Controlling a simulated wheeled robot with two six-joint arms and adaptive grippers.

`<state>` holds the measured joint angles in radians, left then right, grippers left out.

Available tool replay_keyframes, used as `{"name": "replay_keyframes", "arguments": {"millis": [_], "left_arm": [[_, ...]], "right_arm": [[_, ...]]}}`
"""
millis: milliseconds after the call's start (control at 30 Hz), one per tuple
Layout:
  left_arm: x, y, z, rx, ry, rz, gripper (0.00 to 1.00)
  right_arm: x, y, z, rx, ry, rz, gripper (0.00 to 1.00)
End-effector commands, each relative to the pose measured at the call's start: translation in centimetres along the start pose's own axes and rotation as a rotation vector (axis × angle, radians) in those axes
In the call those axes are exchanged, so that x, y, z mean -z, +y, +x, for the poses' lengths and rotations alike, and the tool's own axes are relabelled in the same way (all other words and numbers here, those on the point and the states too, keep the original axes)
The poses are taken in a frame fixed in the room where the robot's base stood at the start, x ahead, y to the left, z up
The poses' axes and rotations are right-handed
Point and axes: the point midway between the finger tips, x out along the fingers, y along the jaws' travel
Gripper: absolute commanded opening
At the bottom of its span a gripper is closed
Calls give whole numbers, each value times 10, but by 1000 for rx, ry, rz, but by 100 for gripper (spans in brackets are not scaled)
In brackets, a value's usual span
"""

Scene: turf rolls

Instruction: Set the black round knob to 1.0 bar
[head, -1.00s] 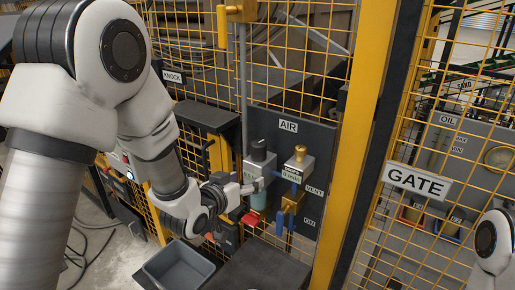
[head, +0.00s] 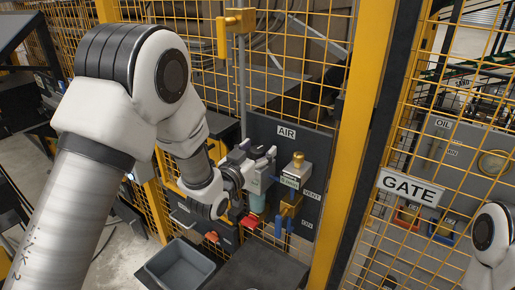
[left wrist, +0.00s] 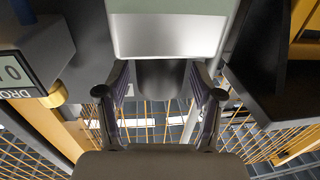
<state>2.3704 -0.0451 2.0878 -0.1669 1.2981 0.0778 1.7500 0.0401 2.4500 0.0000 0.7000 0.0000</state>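The black round knob (left wrist: 165,78) shows in the left wrist view, below the pale regulator body (left wrist: 168,35) in that picture. My left gripper (left wrist: 160,82) has one finger on each side of it; the fingers stand apart, and firm contact cannot be made out. In the head view my left gripper (head: 266,156) is at the top of the regulator on the panel marked AIR (head: 286,132), and it hides the knob. The regulator's teal bowl (head: 257,201) hangs below. My right gripper is out of view.
A brass-topped valve unit (head: 297,165) stands just right of the regulator, with a blue handle (head: 279,226) below. A red handle (head: 249,221) is close under my gripper. A yellow post (head: 345,160) and mesh bound the right. A grey bin (head: 180,266) sits below.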

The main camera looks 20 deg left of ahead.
Motion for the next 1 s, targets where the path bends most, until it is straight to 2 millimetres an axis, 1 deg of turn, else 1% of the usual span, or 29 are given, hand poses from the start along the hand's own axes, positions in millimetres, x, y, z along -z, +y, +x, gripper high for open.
{"name": "replay_keyframes", "arguments": {"millis": [33, 67, 100, 133, 167, 367, 567, 767, 1000], "left_arm": [[0, 0, 0, 0, 0, 0, 46], [0, 0, 0, 0, 0, 0, 35], [0, 0, 0, 0, 0, 0, 21], [0, 0, 0, 0, 0, 0, 11], [0, 0, 0, 0, 0, 0, 6], [0, 0, 0, -2, 0, -1, 6], [-1, -1, 0, -40, 1, -2, 6], [-2, -2, 0, -140, 2, -3, 6], [0, -2, 0, -308, 3, 0, 6]], "right_arm": [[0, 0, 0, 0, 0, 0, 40], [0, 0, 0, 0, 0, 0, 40], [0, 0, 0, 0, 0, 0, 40], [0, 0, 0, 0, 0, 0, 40], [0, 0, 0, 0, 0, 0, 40], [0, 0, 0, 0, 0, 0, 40], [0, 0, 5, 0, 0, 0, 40], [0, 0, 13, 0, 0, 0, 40], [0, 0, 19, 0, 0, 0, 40]]}}
